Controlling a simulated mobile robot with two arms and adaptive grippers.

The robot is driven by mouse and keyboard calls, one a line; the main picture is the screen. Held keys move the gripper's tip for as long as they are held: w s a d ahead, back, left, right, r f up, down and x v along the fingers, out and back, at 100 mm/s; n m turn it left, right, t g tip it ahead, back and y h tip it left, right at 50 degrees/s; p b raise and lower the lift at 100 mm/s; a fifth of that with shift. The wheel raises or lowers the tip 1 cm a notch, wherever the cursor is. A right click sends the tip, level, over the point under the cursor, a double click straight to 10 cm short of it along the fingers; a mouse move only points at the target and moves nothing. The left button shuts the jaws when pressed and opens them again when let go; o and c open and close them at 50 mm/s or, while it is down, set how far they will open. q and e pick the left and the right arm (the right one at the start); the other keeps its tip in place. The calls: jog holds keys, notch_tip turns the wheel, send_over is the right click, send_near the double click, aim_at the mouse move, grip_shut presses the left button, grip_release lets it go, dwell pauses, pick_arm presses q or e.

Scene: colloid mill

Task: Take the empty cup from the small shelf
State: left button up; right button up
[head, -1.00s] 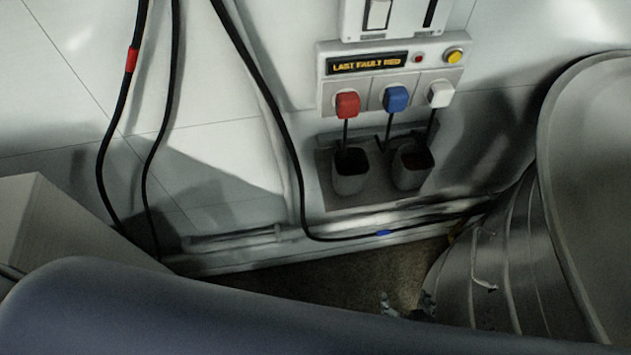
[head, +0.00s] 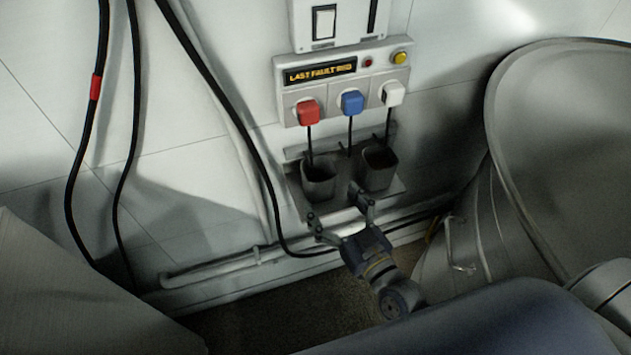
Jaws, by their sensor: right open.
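Two dark grey cups stand side by side on the small shelf (head: 399,185) on the wall, a left cup (head: 318,182) and a right cup (head: 378,170). Their insides are dark, and I cannot tell which one is empty. My right gripper (head: 336,206) is open with nothing between its fingers. It is at the front of the shelf, below and in front of the cups, with its fingers pointing toward them. I cannot tell whether it touches the shelf. My left gripper is out of view.
Above the cups, a panel (head: 345,65) reading "LAST FAULT RED" holds red (head: 308,111), blue (head: 352,102) and white (head: 393,93) plugs with hanging cords. Black cables (head: 225,100) hang at left. A pipe (head: 215,266) runs below. A large metal vessel (head: 555,150) stands at right.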

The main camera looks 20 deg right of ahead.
aim_at(312, 170)
jog(key=shift+x, duration=0.85)
jog(key=shift+r+p+x, duration=0.15)
jog(key=shift+p+x, duration=0.1)
jog(key=shift+x, duration=1.1)
jog(key=shift+r+p+x, duration=0.2)
jog(key=shift+x, duration=1.1)
jog(key=shift+d, duration=0.15)
jog(key=c, duration=1.2)
